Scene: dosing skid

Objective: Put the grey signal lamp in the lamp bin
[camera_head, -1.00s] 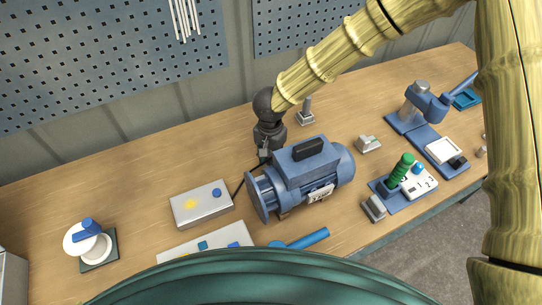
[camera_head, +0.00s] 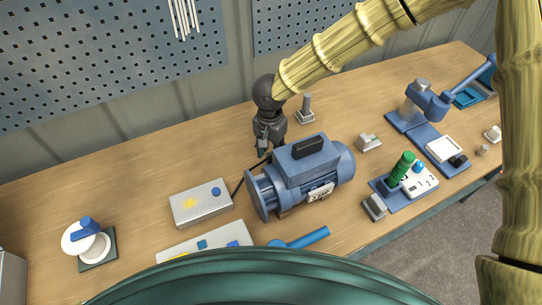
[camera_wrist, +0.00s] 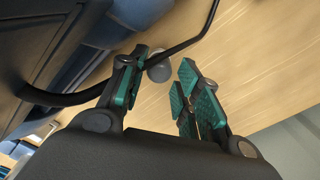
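My gripper (camera_head: 263,151) points down at the bench just behind the blue motor's left end. In the wrist view its green-padded fingers (camera_wrist: 162,84) stand apart. A small grey rounded piece (camera_wrist: 160,69) shows between the fingertips, nearer the left finger; it may be the grey signal lamp. I cannot tell whether it touches a finger. In the head view this piece is not distinguishable behind the motor and gripper. A small teal open tray (camera_head: 467,98) at the far right could be the lamp bin; I cannot tell for sure.
The blue motor (camera_head: 305,170) stands close in front of my gripper. A black cable (camera_wrist: 192,43) runs past the fingers. A grey post on a base (camera_head: 306,110) stands to the right. A box with a yellow mark (camera_head: 201,204) lies left. The bench's back left is clear.

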